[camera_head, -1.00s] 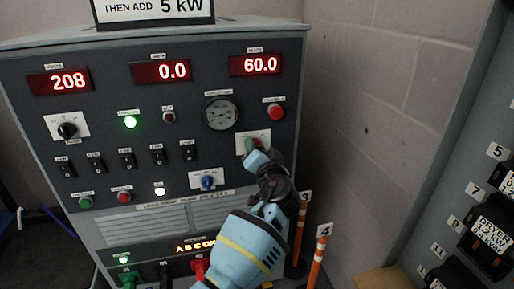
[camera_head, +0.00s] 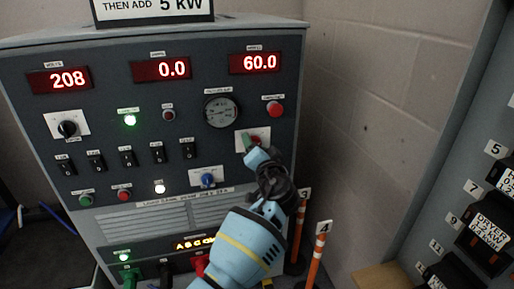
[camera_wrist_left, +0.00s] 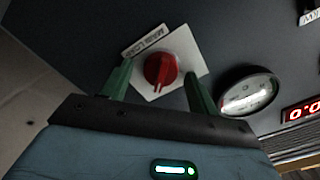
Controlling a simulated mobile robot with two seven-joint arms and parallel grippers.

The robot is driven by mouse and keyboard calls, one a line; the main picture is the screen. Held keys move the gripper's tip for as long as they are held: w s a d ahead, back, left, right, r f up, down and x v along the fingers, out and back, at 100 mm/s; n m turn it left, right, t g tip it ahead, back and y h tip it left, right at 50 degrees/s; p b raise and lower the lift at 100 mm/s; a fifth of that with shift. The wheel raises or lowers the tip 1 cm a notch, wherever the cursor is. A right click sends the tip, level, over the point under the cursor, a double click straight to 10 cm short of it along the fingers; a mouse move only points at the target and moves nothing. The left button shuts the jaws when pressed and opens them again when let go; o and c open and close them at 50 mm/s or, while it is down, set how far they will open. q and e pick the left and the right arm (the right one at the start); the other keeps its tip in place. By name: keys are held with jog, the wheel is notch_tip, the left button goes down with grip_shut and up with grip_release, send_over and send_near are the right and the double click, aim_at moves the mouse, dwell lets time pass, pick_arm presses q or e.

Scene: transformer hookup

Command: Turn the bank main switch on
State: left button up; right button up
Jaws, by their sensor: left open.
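In the head view the knob (camera_head: 257,139) is at the right of the grey panel, partly hidden by my gripper. My left gripper (camera_wrist_left: 157,75) is open, with one green finger on each side of the knob; I cannot tell whether they touch it. In the head view the same gripper (camera_head: 251,143) is at the knob's plate. My right gripper is not in view.
A pressure-style gauge (camera_head: 221,112) and a red button (camera_head: 275,110) are close to the knob. A blue knob (camera_head: 207,180) and several black rocker switches (camera_head: 127,157) are lower left. Orange posts (camera_head: 318,255) and a block wall (camera_head: 370,120) stand to the right.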

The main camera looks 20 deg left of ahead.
pick_arm(q)
jog(key=v, duration=0.7)
jog(key=shift+s+d, duration=0.2)
jog(key=shift+s, duration=0.15)
